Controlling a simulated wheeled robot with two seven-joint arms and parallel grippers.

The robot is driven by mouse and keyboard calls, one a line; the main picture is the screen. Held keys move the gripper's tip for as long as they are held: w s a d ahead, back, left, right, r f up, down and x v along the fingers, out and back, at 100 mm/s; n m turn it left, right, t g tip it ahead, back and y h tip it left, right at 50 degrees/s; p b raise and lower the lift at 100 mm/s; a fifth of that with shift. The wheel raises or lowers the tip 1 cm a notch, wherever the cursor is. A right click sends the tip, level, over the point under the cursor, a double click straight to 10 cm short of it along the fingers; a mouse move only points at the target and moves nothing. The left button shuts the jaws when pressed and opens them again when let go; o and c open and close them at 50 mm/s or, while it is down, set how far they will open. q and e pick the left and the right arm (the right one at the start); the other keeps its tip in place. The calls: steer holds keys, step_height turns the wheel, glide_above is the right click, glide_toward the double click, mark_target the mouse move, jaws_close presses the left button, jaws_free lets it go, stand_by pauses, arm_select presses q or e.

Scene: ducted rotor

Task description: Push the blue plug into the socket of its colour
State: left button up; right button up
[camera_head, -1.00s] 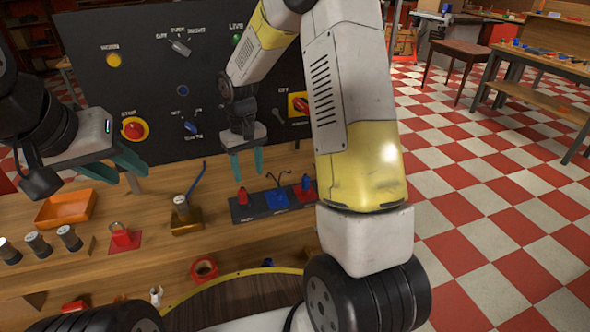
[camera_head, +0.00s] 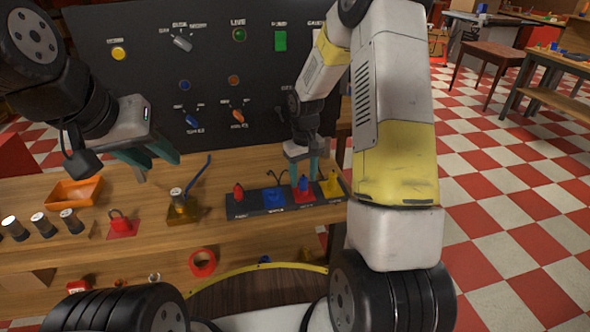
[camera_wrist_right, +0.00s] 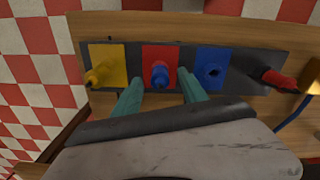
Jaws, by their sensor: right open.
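The blue plug (camera_head: 303,184) stands in the red socket plate (camera_head: 309,197) on a dark strip. In the right wrist view the blue plug (camera_wrist_right: 160,75) shows on the red plate (camera_wrist_right: 149,55), between my open fingers. The blue socket (camera_head: 273,195) is beside it; its hole is empty in the wrist view (camera_wrist_right: 213,71). My right gripper (camera_head: 303,175) is over the blue plug, with one finger on each side; contact is not clear. My left gripper (camera_head: 160,171) is open and empty, above the left part of the bench.
A yellow plug (camera_wrist_right: 97,75) is at the yellow plate (camera_wrist_right: 108,56). A red plug (camera_head: 238,191) is at the strip's other end. A dark panel (camera_head: 140,80) stands behind. An orange tray (camera_head: 73,193) and a padlock-like red piece (camera_head: 120,224) lie to the left.

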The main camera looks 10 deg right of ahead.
steer(key=shift+f, duration=0.7)
jaws_close()
steer(key=shift+r, duration=0.2)
steer(key=shift+r, duration=0.6)
step_height(320, 180, up, 2)
steer(key=shift+r, duration=0.2)
steer(key=s+a, duration=0.3)
steer(key=s, duration=0.4)
steer(key=s+a+r, duration=0.1)
steer(key=s+a, duration=0.2)
steer(key=s, duration=0.4)
steer(key=shift+s+a, duration=0.25)
steer(key=shift+a, duration=0.1)
